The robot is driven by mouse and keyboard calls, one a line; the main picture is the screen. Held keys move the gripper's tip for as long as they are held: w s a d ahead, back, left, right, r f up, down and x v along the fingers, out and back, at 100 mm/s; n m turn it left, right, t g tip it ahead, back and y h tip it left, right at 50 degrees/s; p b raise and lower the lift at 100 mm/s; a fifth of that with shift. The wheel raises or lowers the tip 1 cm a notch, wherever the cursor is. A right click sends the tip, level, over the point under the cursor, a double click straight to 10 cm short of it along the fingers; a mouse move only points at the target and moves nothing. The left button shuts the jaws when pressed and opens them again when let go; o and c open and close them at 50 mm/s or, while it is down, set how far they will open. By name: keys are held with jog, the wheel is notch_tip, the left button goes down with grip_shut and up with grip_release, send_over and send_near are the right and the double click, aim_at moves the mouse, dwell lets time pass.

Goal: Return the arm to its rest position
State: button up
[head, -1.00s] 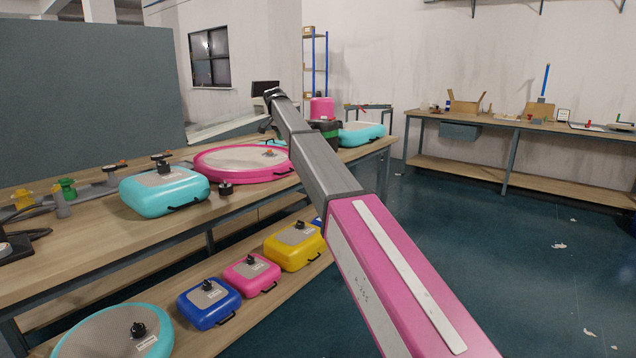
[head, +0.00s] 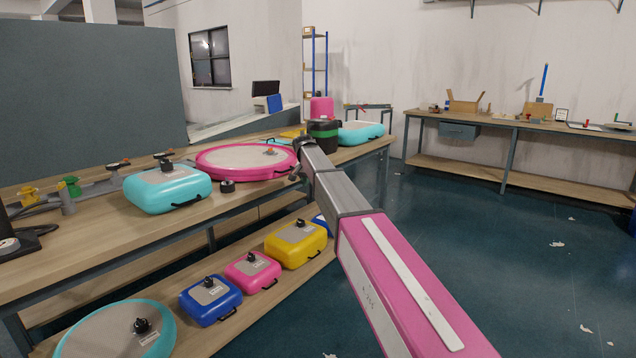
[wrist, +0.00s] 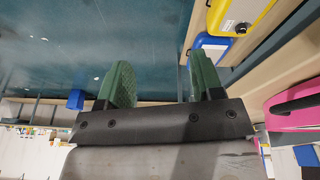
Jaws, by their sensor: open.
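My arm (head: 385,265), pink and white with grey links, reaches from the lower right of the head view toward the bench. Its far end (head: 304,147) is in front of the right side of the round pink inflatable (head: 235,174). My gripper (wrist: 163,82) shows in the wrist view as two green fingers spread apart, with nothing between them but blue-green floor.
In the wrist view a yellow inflatable (wrist: 255,12) is at upper right. Open floor (head: 480,240) lies right.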

jog(key=s+d+f+n+g+y, duration=0.1)
jog(key=s+d+f, duration=0.6)
jog(key=s+f, duration=0.3)
jog(key=s+d+f+n, duration=0.2)
jog(key=s+d+f, duration=0.4)
jog(key=s+f, duration=0.35)
jog(key=s+d+f, duration=0.2)
jog(key=s+f, duration=0.1)
jog(key=s, duration=0.4)
jog(key=s+d+f+n+g, duration=0.1)
jog(key=s+d+f, duration=0.2)
jog(key=s, duration=0.4)
jog(key=s+d+f+n+y, duration=0.1)
jog(key=s+d+f, duration=0.2)
jog(key=s, duration=0.4)
jog(key=shift+s+d+f, duration=0.2)
jog(key=shift+s+f, duration=0.2)
jog(key=shift+f, duration=0.15)
